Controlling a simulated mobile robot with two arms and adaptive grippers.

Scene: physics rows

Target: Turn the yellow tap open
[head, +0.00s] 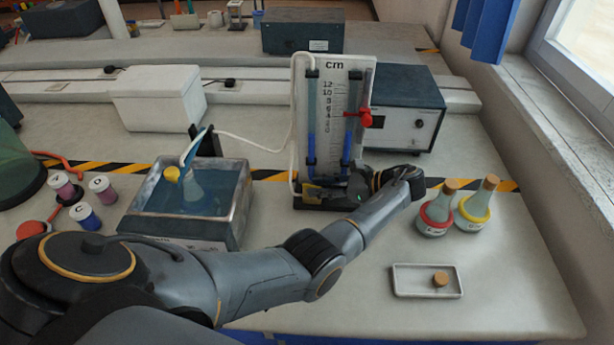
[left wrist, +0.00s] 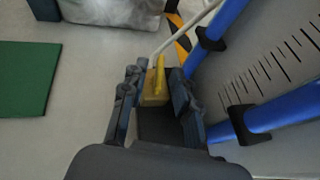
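The yellow tap (left wrist: 159,76) shows in the left wrist view as a thin lever on a yellow block. The lever points away along the view, roughly in line with my fingers. My left gripper (left wrist: 155,90) is open, with one finger on each side of the tap; I cannot tell whether either finger touches it. In the head view the tap (head: 312,190) is a small yellow patch at the foot of the manometer board (head: 332,75), partly hidden by my left gripper (head: 327,193). The board carries a cm scale and blue liquid columns. My right gripper is not in view.
A white hose (head: 240,143) runs from the board to a water bath (head: 240,205). Two flasks (head: 436,210) stand to the right, near a small tray (head: 400,281). A dark instrument box (head: 424,90) stands behind.

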